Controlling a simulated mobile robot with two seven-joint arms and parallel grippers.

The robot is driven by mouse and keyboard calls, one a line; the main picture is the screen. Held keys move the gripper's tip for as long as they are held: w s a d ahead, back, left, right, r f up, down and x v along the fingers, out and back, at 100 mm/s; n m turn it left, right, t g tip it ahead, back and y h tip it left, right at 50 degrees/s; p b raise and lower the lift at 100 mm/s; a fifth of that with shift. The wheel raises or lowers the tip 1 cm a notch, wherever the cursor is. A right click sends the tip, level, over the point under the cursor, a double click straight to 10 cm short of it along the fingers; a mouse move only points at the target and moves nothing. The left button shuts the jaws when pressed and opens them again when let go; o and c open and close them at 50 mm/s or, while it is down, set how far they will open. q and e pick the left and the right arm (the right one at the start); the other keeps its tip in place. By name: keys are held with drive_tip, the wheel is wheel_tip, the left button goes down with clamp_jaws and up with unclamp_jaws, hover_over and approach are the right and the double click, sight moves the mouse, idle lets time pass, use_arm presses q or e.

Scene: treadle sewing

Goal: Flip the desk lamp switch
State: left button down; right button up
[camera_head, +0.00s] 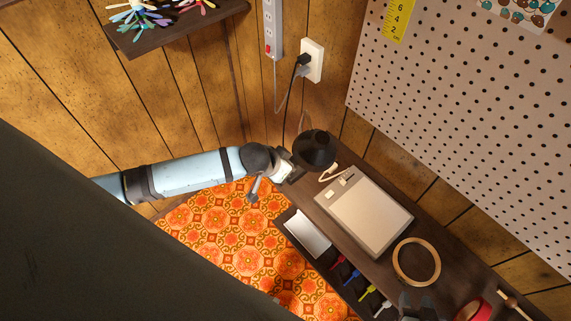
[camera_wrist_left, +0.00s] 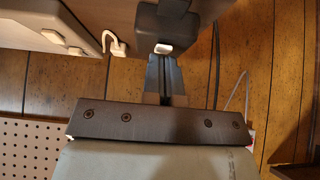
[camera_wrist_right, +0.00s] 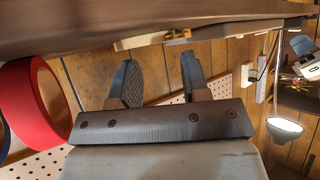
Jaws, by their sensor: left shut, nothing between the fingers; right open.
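The black desk lamp (camera_head: 314,147) stands at the far end of the dark wooden table. In the right wrist view the lamp (camera_wrist_right: 284,128) shows a bright underside to its shade. My left gripper (camera_head: 287,170) is beside the lamp. In the left wrist view my left gripper (camera_wrist_left: 166,60) is shut and empty, its tips close to a small white switch (camera_wrist_left: 163,48) on a dark block; contact cannot be told. My right gripper (camera_head: 416,302) is at the bottom of the head view. In the right wrist view my right gripper (camera_wrist_right: 158,66) is open and empty.
A beige box (camera_head: 365,215) and a wooden hoop (camera_head: 416,262) lie on the table. A red tape roll (camera_head: 474,310) is beside my right gripper. A drawer-like tray (camera_head: 308,232) with coloured items runs along the table's edge. A pegboard (camera_head: 450,100) and a power strip (camera_head: 272,28) are on the walls.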

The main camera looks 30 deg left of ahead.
use_arm(q)
drive_tip(key=shift+f, duration=0.15)
use_arm(e)
drive_tip(key=shift+d+f, duration=0.3)
drive_tip(key=shift+f, duration=0.05)
